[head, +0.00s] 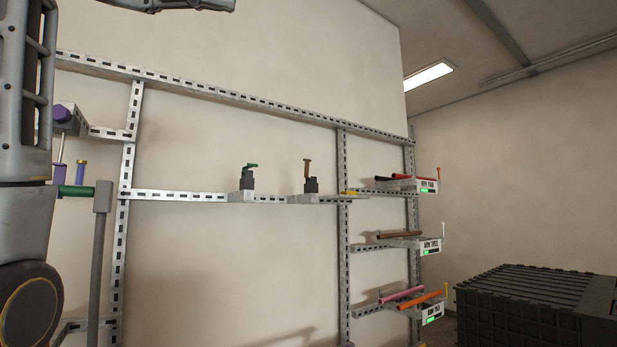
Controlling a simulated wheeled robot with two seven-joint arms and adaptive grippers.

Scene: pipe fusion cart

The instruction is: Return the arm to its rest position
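My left arm rises along the left edge of the head view. A grey, dark-tipped part (190,4), which looks like the end of my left arm with its gripper, crosses the top edge and points right. It is cut off by the frame, so its fingers cannot be told open or shut, and nothing held shows. It is apart from the rack in the picture. My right arm and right gripper are not in view.
A slotted metal rack (230,97) spans the wall. Its middle rail bears a green-topped fitting (247,178) and a brown-topped one (309,178). Coloured pipes lie on right-hand shelves, including an orange pipe (420,299). A grey post (101,240) stands left; a black crate (540,300) lower right.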

